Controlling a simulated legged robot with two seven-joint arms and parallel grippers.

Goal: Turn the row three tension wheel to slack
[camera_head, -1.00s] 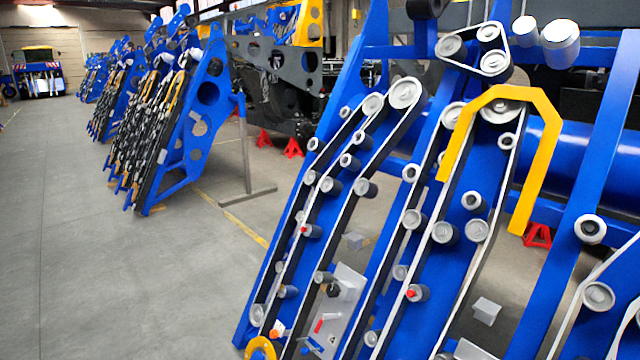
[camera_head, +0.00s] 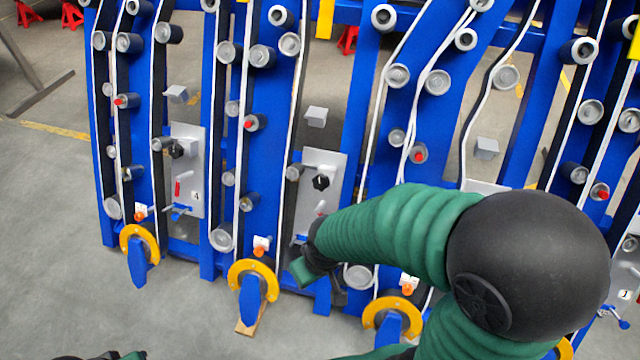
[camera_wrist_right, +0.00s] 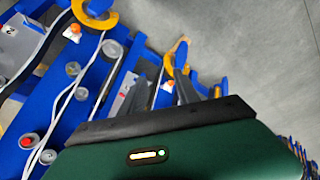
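The second panel from the left (camera_head: 325,165) carries a black knob (camera_head: 320,182) and a part-hidden red lever (camera_head: 320,213). Its number is hidden by my arm; the panel to its left (camera_head: 187,150) is marked 4. I cannot tell which part is the tension wheel. My right gripper (camera_head: 322,283) is in front of the foot of the second panel, below the knob. Its fingers look apart and empty, and they also show in the right wrist view (camera_wrist_right: 165,92). Only dark and green bits of my left gripper (camera_head: 100,356) show at the bottom edge.
Blue row frames with belts and grey rollers stand side by side. Yellow rings with blue tips (camera_head: 252,283) stick out at their feet. A panel marked 1 (camera_head: 625,295) is at the far right. Grey floor (camera_head: 60,250) is clear at the left.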

